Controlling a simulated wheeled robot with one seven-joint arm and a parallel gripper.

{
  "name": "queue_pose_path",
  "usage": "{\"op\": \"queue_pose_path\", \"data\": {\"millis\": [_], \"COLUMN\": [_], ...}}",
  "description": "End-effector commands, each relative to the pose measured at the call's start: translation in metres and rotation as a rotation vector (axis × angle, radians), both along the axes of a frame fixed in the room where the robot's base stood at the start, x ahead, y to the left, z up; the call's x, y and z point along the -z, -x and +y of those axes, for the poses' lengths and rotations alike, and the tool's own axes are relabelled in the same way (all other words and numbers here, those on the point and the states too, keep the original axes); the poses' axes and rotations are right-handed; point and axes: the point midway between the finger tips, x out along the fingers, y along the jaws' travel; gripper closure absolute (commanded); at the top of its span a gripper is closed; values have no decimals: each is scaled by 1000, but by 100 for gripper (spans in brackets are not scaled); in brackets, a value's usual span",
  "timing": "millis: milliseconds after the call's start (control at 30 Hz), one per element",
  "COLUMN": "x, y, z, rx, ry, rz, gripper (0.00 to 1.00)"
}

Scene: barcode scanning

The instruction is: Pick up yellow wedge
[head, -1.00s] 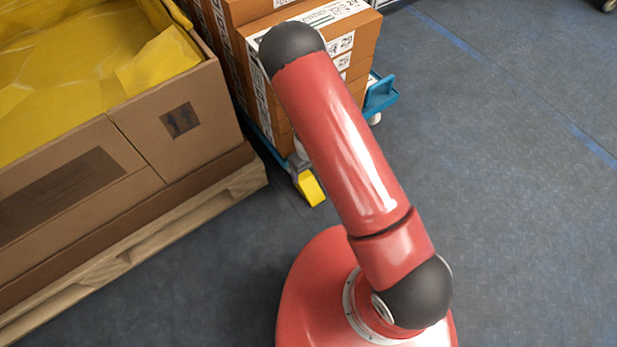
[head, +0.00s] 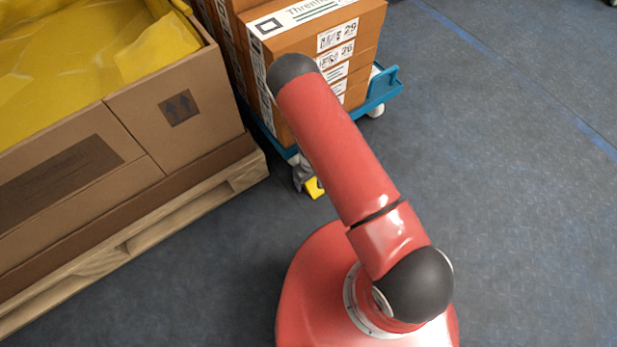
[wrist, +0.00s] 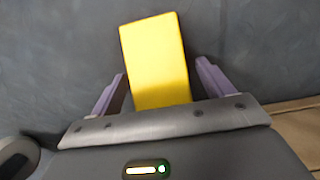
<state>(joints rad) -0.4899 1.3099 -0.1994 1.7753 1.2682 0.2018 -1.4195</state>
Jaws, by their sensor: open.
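The yellow wedge (wrist: 156,62) shows in the wrist view as a plain yellow block between the two purple-grey fingers of my gripper (wrist: 161,76), against the dark floor. The fingers are apart, one on each side of it, with a visible gap at least on the right. The near end of the wedge is hidden behind the gripper body. In the head view only a small part of the wedge (head: 315,188) shows on the floor, beside the grey gripper (head: 303,176); my red arm and the gripper cover much around it.
A blue wheeled cart (head: 384,92) with stacked orange-brown boxes (head: 300,42) stands just behind the gripper. A large cardboard box (head: 185,85) of yellow material sits on a wooden pallet (head: 130,248) at left. The floor at right (head: 510,210) is clear.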

Motion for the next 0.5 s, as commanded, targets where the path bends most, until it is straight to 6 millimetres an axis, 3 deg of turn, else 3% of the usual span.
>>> {"op": "queue_pose_path", "data": {"millis": [200,500], "x": [0,0], "y": [0,0], "z": [0,0], "rx": [0,0], "ry": [0,0], "rz": [0,0], "gripper": [23,62]}}
